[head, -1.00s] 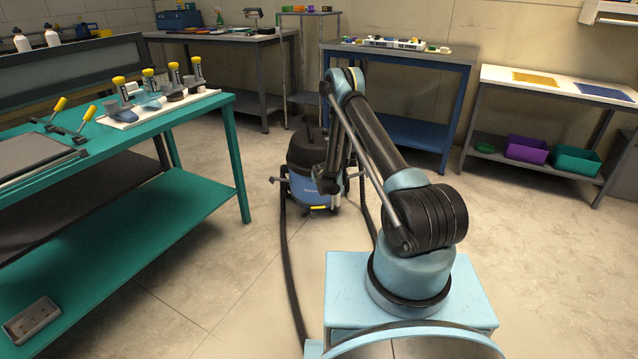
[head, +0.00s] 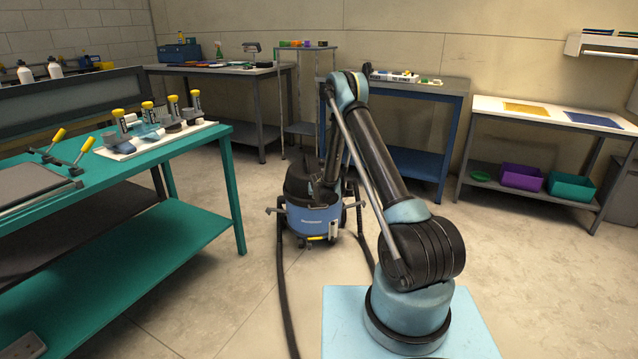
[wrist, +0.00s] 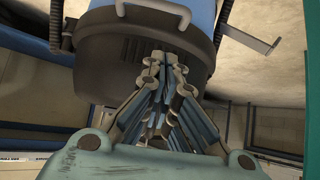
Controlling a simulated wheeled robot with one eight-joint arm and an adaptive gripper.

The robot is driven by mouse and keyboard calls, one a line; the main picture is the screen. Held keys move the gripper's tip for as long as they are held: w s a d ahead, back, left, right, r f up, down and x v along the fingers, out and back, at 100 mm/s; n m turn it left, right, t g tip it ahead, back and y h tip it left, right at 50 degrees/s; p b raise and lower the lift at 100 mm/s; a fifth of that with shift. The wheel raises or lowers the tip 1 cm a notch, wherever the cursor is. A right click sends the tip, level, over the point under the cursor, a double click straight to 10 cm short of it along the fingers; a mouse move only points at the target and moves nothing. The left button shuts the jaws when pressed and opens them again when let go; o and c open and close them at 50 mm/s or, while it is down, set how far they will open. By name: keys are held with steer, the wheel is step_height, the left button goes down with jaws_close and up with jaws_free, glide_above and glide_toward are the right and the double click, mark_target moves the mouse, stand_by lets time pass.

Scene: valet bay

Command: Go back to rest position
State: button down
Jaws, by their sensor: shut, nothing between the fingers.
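My gripper (wrist: 168,70) shows in the wrist view with its fingers together and nothing between them. The gripper itself cannot be made out in the head view.
A green workbench (head: 215,140) stands on the left with a white tray (head: 190,131) of tools. A blue table (head: 440,88) stands at the back. A white-topped table (head: 490,104) with a purple bin (head: 521,178) and a teal bin (head: 571,187) is at right. Vacuum hoses cross the floor; floor at right is clear.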

steer(key=s+d+r+g, duration=0.1)
steer(key=s+d+r, duration=0.35)
steer(key=r, duration=0.45)
steer(key=s+d+r+g+h, duration=0.1)
steer(key=s+d+r, duration=0.4)
steer(key=r, duration=0.4)
steer(key=s+d+r, duration=0.3)
steer(key=s+r, duration=0.3)
steer(key=r, duration=0.3)
steer(key=s+d+r+m+g, duration=0.1)
steer(key=s+d+r, duration=0.3)
steer(key=s, duration=0.5)
steer(key=s+d+r+g, duration=0.1)
steer(key=s+d+r, duration=0.25)
steer(key=s, duration=0.55)
steer(key=s+d+f+g, duration=0.1)
steer(key=s+d+f, duration=0.1)
steer(key=s, duration=1.3)
steer(key=s+d+f+g, duration=0.2)
steer(key=s+d+f, duration=0.1)
steer(key=s, duration=1.3)
steer(key=shift+m, duration=0.3)
steer(key=shift+f, duration=0.1)
steer(key=shift+w+f, duration=0.2)
steer(key=shift+w, duration=0.3)
